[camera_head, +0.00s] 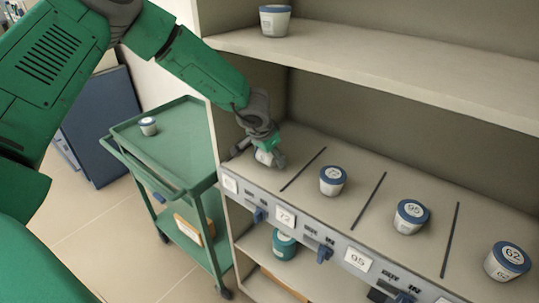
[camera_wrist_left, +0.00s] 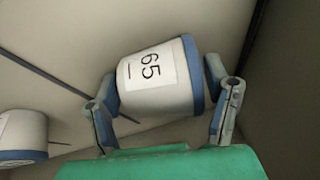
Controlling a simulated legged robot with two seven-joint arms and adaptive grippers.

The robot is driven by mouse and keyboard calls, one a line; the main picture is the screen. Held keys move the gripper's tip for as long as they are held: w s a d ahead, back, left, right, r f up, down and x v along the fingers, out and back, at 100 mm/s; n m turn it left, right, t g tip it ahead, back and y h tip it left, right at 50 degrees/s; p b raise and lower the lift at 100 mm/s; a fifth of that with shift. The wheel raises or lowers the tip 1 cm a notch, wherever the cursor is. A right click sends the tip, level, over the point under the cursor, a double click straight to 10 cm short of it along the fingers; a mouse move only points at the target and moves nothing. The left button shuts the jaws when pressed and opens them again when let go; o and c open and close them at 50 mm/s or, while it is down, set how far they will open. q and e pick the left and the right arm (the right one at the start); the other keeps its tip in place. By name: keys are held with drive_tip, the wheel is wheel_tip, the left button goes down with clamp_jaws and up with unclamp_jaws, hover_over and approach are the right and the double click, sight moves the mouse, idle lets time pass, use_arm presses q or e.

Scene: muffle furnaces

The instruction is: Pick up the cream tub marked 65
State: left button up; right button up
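The cream tub marked 65 (camera_wrist_left: 155,76) lies on its side in the left wrist view, with its blue lid to the right and its base to the left. My left gripper (camera_wrist_left: 162,82) has one finger against the base and the other against the lid. In the head view the left gripper (camera_head: 266,153) is low over the left bay of the shelf, and only a small pale part of the tub (camera_head: 264,158) shows between its fingers. I cannot tell whether the tub touches the shelf. My right gripper is not in view.
Blue-lidded tubs marked 72 (camera_head: 332,182), 95 (camera_head: 409,218) and 62 (camera_head: 506,262) stand in bays to the right, between dark divider strips. Another tub (camera_head: 275,21) is on the upper shelf (camera_head: 370,62). A green cart (camera_head: 185,150) with a small tub (camera_head: 148,126) stands left.

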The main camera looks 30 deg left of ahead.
use_arm(q)
drive_tip(key=shift+a+f, duration=0.15)
drive_tip(key=shift+a, duration=0.2)
drive_tip(key=c, duration=0.9)
drive_tip(key=shift+c, duration=0.2)
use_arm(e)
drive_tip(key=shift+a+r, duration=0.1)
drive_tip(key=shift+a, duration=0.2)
use_arm(q)
drive_tip(key=shift+d, duration=0.15)
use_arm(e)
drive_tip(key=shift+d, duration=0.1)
